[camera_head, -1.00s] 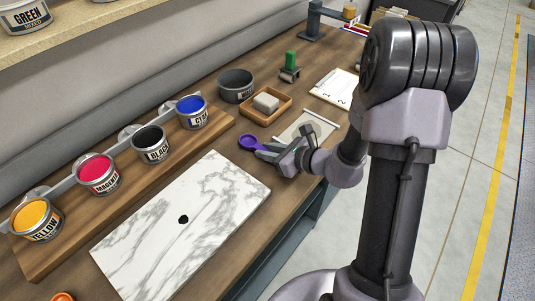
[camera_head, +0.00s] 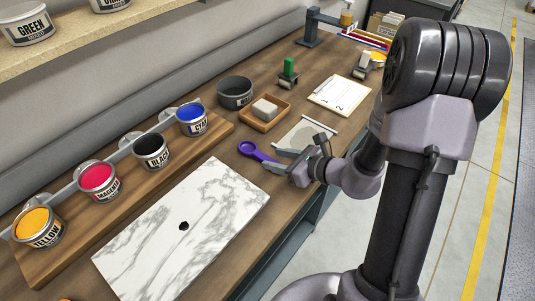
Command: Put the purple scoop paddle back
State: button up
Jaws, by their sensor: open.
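The purple scoop paddle (camera_head: 249,149) lies on or very near the wooden bench, to the right of the white marbled slab. Its round end points up and left, and its handle runs down and right between the fingers of my gripper (camera_head: 272,160). My gripper is open, with one finger on each side of the handle. I cannot tell whether either finger touches it. The far end of the handle is partly hidden by the gripper.
A marbled slab (camera_head: 180,222) with a black spot lies left of the gripper. Several open ink tins, such as the cyan tin (camera_head: 192,120), stand on a wooden rack (camera_head: 80,240). A sheet (camera_head: 303,134), a small wooden tray (camera_head: 254,119) and a clipboard (camera_head: 339,95) lie beyond.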

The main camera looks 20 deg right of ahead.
jog(key=p+v, duration=0.1)
jog(key=v, duration=0.6)
jog(key=shift+s+r+p, duration=0.1)
jog(key=shift+r+p, duration=0.05)
jog(key=shift+p, duration=0.2)
jog(key=s+a+r+n+g+y, duration=0.2)
jog(key=s+a+r+n+g, duration=0.25)
jog(key=a+r+n, duration=0.35)
jog(key=s+a+r+n+g+h, duration=0.2)
jog(key=s+a+r+n+h, duration=0.25)
jog(key=s+n, duration=0.6)
jog(key=d+r+n+h, duration=0.1)
jog(key=n, duration=0.1)
jog(key=s+r+n+t+h, duration=0.1)
jog(key=n, duration=0.1)
jog(key=s+d+r+n+t+h, duration=0.1)
jog(key=r+n, duration=0.1)
jog(key=shift+d, duration=0.3)
jog(key=shift+w, duration=0.1)
